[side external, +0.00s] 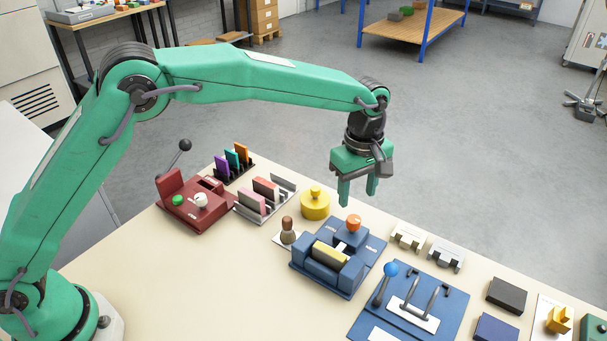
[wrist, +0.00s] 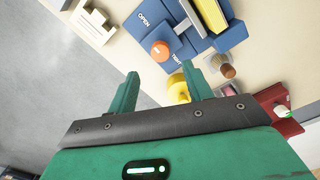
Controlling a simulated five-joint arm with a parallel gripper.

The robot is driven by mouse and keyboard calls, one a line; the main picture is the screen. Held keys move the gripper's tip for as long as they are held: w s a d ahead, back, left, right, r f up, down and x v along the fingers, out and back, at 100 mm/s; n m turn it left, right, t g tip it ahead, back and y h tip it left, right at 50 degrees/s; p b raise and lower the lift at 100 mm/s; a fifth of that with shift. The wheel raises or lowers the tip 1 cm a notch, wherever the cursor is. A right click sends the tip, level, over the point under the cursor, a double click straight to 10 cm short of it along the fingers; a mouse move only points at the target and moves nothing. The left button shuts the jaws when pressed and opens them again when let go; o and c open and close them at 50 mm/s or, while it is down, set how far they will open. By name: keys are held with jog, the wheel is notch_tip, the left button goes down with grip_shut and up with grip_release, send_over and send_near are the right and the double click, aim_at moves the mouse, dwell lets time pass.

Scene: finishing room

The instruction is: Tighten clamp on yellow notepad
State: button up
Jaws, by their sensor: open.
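The blue clamp (side external: 318,277) stands on the bench with the yellow notepad (side external: 330,256) lying in it. An orange knob (side external: 353,222) sits on the clamp's far side. In the wrist view the knob (wrist: 160,50) is between the printed words OPEN and TIGHT; I cannot tell which it is set to. The notepad (wrist: 211,14) shows at the top there, beside a grey clamp part (wrist: 184,26). My green gripper (side external: 358,200) points down, open and empty, above and just beyond the knob. In the wrist view my fingertips (wrist: 159,70) lie apart, either side below the knob.
A yellow round pot (side external: 315,206) and a brush (side external: 288,230) stand left of the clamp. A red fixture (side external: 196,203) and slotted racks are farther left. Pale blocks (side external: 408,237) and a blue lever board (side external: 425,300) lie right. Beyond the bench is open floor.

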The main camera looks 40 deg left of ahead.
aim_at(354, 219)
jog(key=shift+f, duration=3.55)
jog(key=c, duration=1)
